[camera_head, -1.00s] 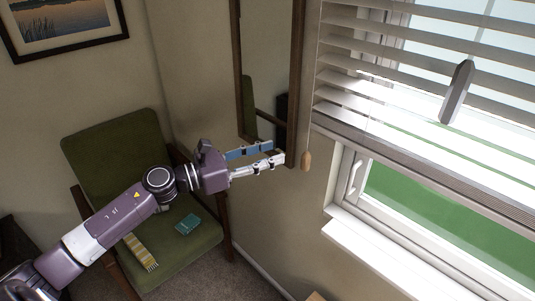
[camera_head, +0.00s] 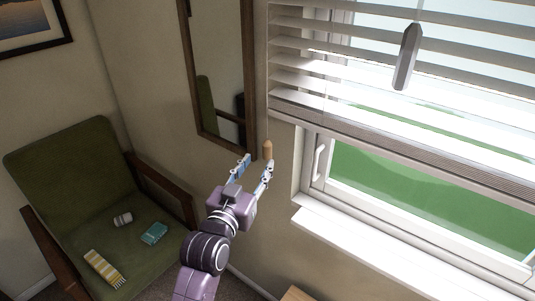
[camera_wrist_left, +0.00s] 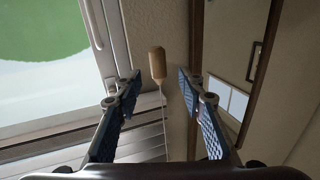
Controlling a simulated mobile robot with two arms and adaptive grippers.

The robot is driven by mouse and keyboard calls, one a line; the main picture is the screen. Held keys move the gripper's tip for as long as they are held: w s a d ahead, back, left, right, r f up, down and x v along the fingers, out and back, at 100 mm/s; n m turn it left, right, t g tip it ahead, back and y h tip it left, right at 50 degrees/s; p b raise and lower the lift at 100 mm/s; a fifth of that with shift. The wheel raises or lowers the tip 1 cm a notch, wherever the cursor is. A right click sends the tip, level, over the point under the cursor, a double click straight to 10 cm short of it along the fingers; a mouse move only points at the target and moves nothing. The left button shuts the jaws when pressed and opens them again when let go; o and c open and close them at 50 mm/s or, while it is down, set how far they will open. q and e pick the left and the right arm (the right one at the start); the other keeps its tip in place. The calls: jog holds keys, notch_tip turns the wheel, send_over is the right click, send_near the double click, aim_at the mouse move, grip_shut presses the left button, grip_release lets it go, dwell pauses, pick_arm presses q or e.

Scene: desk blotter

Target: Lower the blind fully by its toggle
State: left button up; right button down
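The blind (camera_head: 310,84) covers the upper part of the window, and its bottom rail hangs above the sill. The wooden toggle (camera_head: 268,150) hangs on a thin cord at the blind's left edge, against the wall. My left gripper (camera_head: 258,162) is open just below and beside the toggle. In the left wrist view, the toggle (camera_wrist_left: 157,66) appears in the gap between the two open fingertips (camera_wrist_left: 160,75), touching neither, with its cord running on. How far it is from the fingers in depth I cannot tell. My right gripper is not in view.
A dark-framed mirror (camera_head: 250,110) hangs on the wall close left of the toggle. A grey faceted pendant (camera_head: 408,57) hangs before the blind. The white sill (camera_head: 350,245) juts out at right. A green armchair (camera_head: 70,170) holding small items stands at left.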

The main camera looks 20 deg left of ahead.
aim_at(265, 154)
pick_arm(q)
jog(key=shift+w+d, duration=0.2)
jog(key=shift+w, duration=0.3)
jog(key=w+p, duration=0.2)
jog(key=w, duration=0.4)
jog(key=shift+w, duration=0.35)
jog(key=shift+f, duration=0.1)
grip_shut()
